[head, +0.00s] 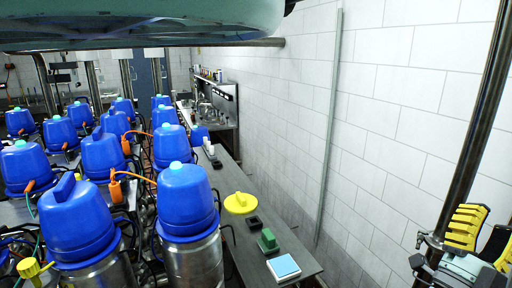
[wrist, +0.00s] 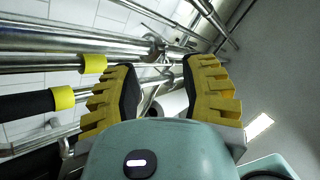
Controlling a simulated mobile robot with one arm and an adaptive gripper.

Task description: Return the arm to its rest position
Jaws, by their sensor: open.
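My gripper (head: 484,240) shows at the lower right edge of the head view, close to the white tiled wall (head: 395,120) and a dark vertical pole (head: 476,130). Its yellow-and-black fingers are spread apart. In the wrist view, the gripper (wrist: 160,78) has its two ribbed yellow fingers wide apart with nothing held between them. Metal pipes (wrist: 80,40) run behind the fingers in that view. Part of the gripper is cut off by the head view's right edge.
Several blue-topped steel canisters (head: 186,200) fill the left side. A sink area (head: 215,100) lies at the back.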

